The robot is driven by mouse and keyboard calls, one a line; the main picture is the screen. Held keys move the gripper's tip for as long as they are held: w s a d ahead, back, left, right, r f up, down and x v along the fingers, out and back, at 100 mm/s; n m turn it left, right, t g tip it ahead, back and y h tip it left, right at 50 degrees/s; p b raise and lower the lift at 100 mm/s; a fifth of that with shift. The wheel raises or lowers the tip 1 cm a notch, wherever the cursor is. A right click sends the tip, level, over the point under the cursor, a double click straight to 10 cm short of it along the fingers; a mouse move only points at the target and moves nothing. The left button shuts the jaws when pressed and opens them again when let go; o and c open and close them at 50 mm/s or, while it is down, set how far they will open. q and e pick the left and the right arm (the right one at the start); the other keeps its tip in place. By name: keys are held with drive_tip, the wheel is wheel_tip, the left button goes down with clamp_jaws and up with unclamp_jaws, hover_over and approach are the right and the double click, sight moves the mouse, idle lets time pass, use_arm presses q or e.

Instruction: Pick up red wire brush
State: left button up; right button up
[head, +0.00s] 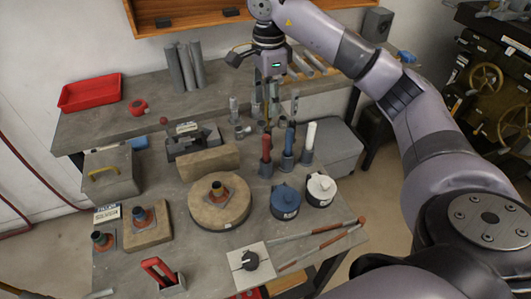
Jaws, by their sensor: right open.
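A red-handled upright tool (266,149), which looks like the red wire brush, stands in a small grey holder on the workbench. A blue upright tool (289,139) and a white one (310,133) stand in similar holders to its right. Their lower ends are hidden in the holders. My right gripper (270,112) is open, pointing down above and behind the red tool, apart from it. Its fingers overlap several slim grey upright items in the picture, so their exact gap is hard to see. My left gripper is not in view.
A round tan block (220,207), a blue pot (285,203) and a white pot (321,189) stand in front of the upright tools. A tan bar (208,163) and a grey vise-like item (193,141) lie left. Long rods (318,241) lie at the front right.

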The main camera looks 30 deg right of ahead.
drive_tip(key=p, duration=0.2)
hover_over(266, 136)
drive_tip(key=f, duration=0.6)
drive_tip(key=shift+s+d+f, duration=0.2)
drive_tip(key=shift+d+f, duration=0.05)
drive_tip(key=shift+d, duration=0.1)
drive_tip(key=shift+f, duration=0.55)
drive_tip(key=shift+a+f+p, duration=0.15)
drive_tip(key=shift+f+p, duration=0.15)
drive_tip(key=shift+p, duration=0.15)
drive_tip(key=f+p, duration=0.1)
drive_tip(key=f, duration=0.2)
drive_tip(key=shift+w+a+f+p, duration=0.2)
drive_tip(key=shift+f+p, duration=0.1)
drive_tip(key=shift+p, duration=0.1)
drive_tip(key=shift+f, duration=0.45)
clamp_jaws()
